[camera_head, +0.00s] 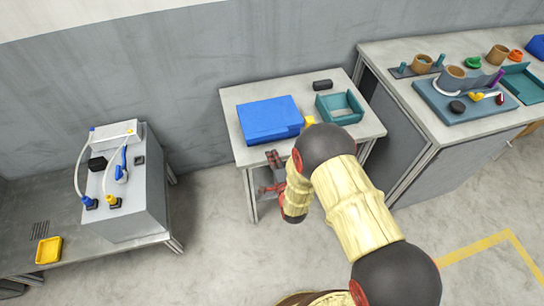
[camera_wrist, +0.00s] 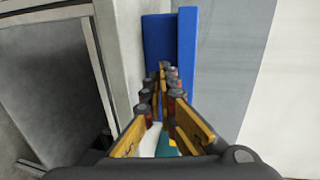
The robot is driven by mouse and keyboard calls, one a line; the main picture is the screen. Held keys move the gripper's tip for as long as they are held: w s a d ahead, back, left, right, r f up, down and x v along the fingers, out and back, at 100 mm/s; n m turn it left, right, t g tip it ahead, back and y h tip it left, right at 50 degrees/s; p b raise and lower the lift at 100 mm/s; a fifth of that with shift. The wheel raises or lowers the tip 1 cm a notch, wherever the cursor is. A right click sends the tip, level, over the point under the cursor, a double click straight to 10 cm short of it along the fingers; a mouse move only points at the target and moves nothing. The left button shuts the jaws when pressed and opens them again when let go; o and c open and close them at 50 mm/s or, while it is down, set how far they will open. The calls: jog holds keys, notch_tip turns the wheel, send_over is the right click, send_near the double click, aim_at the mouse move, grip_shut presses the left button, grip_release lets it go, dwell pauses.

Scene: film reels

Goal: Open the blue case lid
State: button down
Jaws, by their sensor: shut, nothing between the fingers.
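The blue case (camera_head: 268,118) lies flat on a small grey table, its lid down. A yellow piece (camera_head: 309,120) sits at its right end. My gripper (camera_head: 273,158) is at the table's front edge, just in front of the case's near side. In the wrist view my gripper (camera_wrist: 166,68) has its fingertips together and empty, pointing at the blue case, whose lid (camera_wrist: 187,35) shows as a strip on the right. The fingertips cover part of the case there. I cannot tell whether they touch it.
A workbench with cups and trays (camera_head: 400,52) stands right. A grey machine (camera_head: 130,195) stands left. The wall is close behind.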

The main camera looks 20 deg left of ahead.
aim_at(267, 133)
jog(key=shift+w, duration=0.1)
dwell(0.3)
jog(key=shift+r+b+x, duration=0.15)
jog(key=shift+b+x, duration=0.3)
jog(key=shift+x, duration=0.45)
jog(key=shift+r+b+x, duration=0.2)
jog(key=shift+b+x, duration=0.2)
jog(key=shift+x, duration=0.5)
jog(key=shift+r+b+x, duration=0.15)
jog(key=shift+b+x, duration=0.3)
jog(key=shift+x, duration=0.45)
jog(key=shift+w+a, duration=0.1)
jog(key=shift+w+a+r+p, duration=0.15)
jog(key=shift+r+p, duration=0.15)
jog(key=shift+r, duration=0.75)
jog(key=shift+w+a+r+p, duration=0.1)
jog(key=shift+w+r+p, duration=0.15)
jog(key=shift+r, duration=0.85)
jog(key=shift+w+a+r+p, duration=0.1)
jog(key=shift+r+p, duration=0.25)
jog(key=shift+r, duration=0.7)
